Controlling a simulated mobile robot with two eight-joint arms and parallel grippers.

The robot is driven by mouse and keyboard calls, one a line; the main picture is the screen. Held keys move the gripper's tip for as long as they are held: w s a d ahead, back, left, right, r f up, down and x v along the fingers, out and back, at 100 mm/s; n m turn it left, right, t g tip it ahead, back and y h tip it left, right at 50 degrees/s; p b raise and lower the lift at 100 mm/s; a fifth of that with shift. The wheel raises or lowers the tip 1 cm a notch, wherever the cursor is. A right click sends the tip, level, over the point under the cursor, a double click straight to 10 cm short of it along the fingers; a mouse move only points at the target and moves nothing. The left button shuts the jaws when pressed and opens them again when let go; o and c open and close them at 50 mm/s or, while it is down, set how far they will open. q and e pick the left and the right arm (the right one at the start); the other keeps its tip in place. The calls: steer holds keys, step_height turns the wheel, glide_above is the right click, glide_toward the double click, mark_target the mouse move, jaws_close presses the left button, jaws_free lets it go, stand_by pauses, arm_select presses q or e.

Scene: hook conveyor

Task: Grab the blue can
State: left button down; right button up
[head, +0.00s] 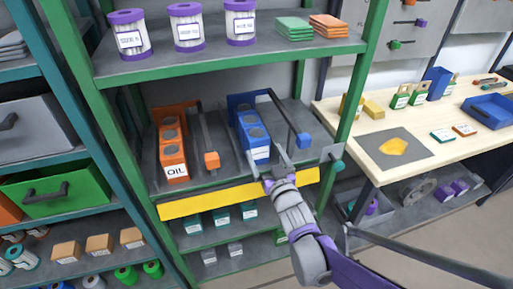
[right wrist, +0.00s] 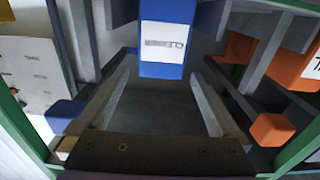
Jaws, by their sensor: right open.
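Blue cans with white labels (head: 258,153) stand in a row in a blue holder (head: 241,101) on the middle shelf. The front can also shows in the right wrist view (right wrist: 168,42), at the top centre. My right gripper (head: 269,157) is open and empty at the shelf's front edge, just before the front blue can. In the right wrist view its two fingers (right wrist: 161,75) point toward the can, whose near end lies about level with the fingertips. I cannot tell whether they touch it. My left gripper is not in view.
Orange OIL cans (head: 174,160) stand to the left. An orange-ended lever (head: 211,160) and a blue-ended lever (head: 303,140) flank the blue row. A yellow strip (head: 200,204) runs along the shelf front. A green post (head: 360,85) stands right, beside a workbench (head: 350,118).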

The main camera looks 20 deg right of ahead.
mark_target(257, 138)
steer(key=w, duration=0.8)
steer(key=shift+w+a+f, duration=0.1)
steer(key=shift+a+f, duration=0.1)
jaws_close()
